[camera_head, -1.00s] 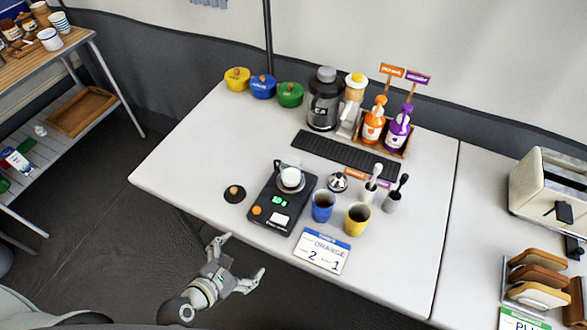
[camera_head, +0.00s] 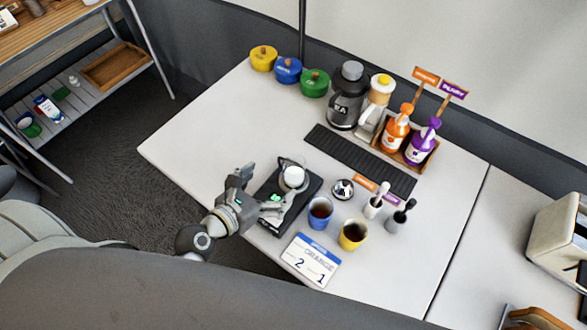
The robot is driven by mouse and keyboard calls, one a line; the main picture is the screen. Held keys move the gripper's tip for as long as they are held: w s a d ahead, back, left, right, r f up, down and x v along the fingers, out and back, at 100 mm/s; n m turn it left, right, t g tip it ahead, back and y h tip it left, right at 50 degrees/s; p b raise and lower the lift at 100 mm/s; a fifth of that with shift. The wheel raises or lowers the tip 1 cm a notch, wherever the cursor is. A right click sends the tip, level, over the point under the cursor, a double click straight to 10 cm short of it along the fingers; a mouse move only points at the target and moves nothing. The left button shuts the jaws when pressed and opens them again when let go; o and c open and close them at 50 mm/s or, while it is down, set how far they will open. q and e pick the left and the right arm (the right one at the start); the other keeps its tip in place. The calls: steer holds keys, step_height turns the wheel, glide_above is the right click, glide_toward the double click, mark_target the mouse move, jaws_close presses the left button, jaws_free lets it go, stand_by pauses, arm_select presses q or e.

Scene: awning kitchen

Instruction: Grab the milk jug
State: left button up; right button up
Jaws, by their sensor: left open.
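The small milk jug (camera_head: 293,177), showing white inside, stands upright on the black scale (camera_head: 273,228) near the table's front left. My left gripper (camera_head: 272,184) is open, coming in from the front left. One finger is left of the jug and the other lies low in front of it, over the scale. I see nothing held between the fingers. Whether a finger touches the jug I cannot tell. The gripper hides part of the scale. My right gripper is not in view.
A blue cup (camera_head: 319,213), a yellow cup (camera_head: 353,236) and a small silver pot (camera_head: 343,189) stand right of the scale. An order card (camera_head: 311,260) lies in front. A black mat (camera_head: 360,161) and bottles are behind. The table's left part is clear.

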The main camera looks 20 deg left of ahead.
mark_target(287, 174)
arm_select(q)
steer(key=shift+w+d+f, duration=0.15)
steer(key=shift+w+d, duration=0.05)
steer(key=shift+w, duration=0.3)
steer(key=shift+w+d+f, duration=0.1)
steer(key=shift+w+f, duration=0.05)
steer(key=shift+w, duration=0.1)
steer(key=shift+w+d+f, duration=0.1)
steer(key=shift+w+d, duration=0.05)
steer(key=shift+w, duration=0.05)
steer(key=x, duration=0.4)
steer(key=shift+d+f, duration=0.1)
steer(key=shift+d, duration=0.1)
steer(key=shift+w+d+f, duration=0.1)
steer(key=shift+w+f, duration=0.1)
steer(key=shift+c, duration=1.4)
steer(key=shift+r, duration=0.1)
steer(key=c, duration=1)
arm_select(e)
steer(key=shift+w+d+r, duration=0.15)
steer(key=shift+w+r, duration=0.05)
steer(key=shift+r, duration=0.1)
